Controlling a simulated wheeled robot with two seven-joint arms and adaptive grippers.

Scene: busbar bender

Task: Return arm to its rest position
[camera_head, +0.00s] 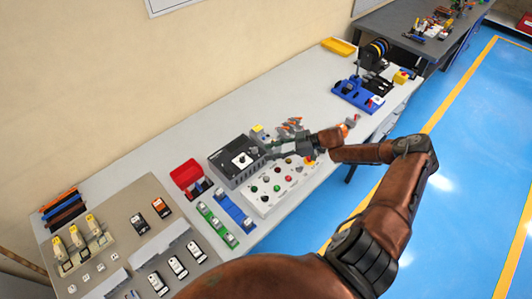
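My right arm, brown and black, reaches in from the bottom of the head view, bends at its elbow and points left over the workbench (300,80). My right gripper (272,152) is above the bench, beside the dark grey box (238,160) and over the back edge of the white button panel (281,186). It is small and dark against the box, so I cannot tell whether its fingers are open or shut. I see nothing clearly held in it. My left gripper is not in view.
A grey board (127,222) with switches lies at the near left. A blue fixture (352,96) and a yellow tray (338,46) are at the far end. Blue floor (475,180) is clear at right.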

